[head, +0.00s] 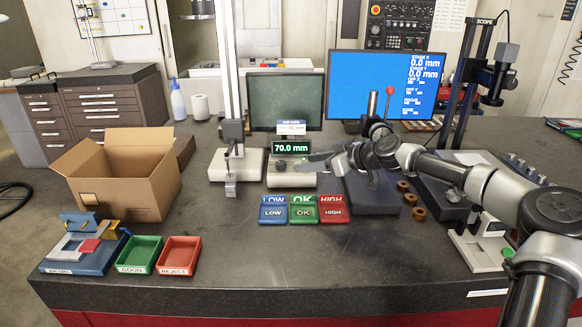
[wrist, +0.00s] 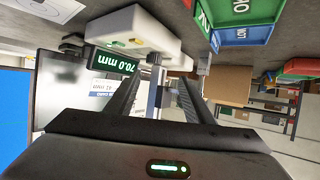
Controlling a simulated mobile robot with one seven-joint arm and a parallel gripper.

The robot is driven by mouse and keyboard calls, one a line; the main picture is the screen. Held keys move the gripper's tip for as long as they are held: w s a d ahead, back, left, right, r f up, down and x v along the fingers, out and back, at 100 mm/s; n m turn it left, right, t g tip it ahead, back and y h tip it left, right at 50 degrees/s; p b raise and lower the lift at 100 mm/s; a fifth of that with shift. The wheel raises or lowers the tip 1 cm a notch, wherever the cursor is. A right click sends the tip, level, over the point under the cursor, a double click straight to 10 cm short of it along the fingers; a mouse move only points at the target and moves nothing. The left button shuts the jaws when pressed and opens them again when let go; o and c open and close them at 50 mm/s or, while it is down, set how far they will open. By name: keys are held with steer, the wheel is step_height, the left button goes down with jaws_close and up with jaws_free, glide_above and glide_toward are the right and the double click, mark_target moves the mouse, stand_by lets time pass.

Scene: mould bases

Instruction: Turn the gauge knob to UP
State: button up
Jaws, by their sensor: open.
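The gauge is a white unit (head: 290,179) near the middle of the bench, with a display (head: 291,148) reading 70.0 mm. A small round part on its front (head: 281,166) may be the knob; its pointer and markings are too small to read. In the wrist view the gauge's white body (wrist: 135,27) appears upside down, with small green and orange marks on it. My gripper (head: 304,166) is beside the gauge's right side, pointing left. In the wrist view my gripper (wrist: 155,85) is open, with nothing held between its fingers.
A white-based stand (head: 236,165) with a tall column is left of the gauge. LOW, OK and HIGH trays (head: 303,213) lie in front. A monitor (head: 387,85) and dark screen (head: 285,102) stand behind.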

mark_target(282, 163)
steer(key=x, duration=0.3)
steer(key=w+x, duration=0.1)
steer(key=x, duration=0.3)
steer(key=d+x, duration=0.1)
steer(key=x, duration=0.3)
steer(key=shift+w+a+p, duration=0.25)
steer(key=shift+p, duration=0.05)
steer(key=shift+c, duration=0.2)
steer(key=c, duration=1)
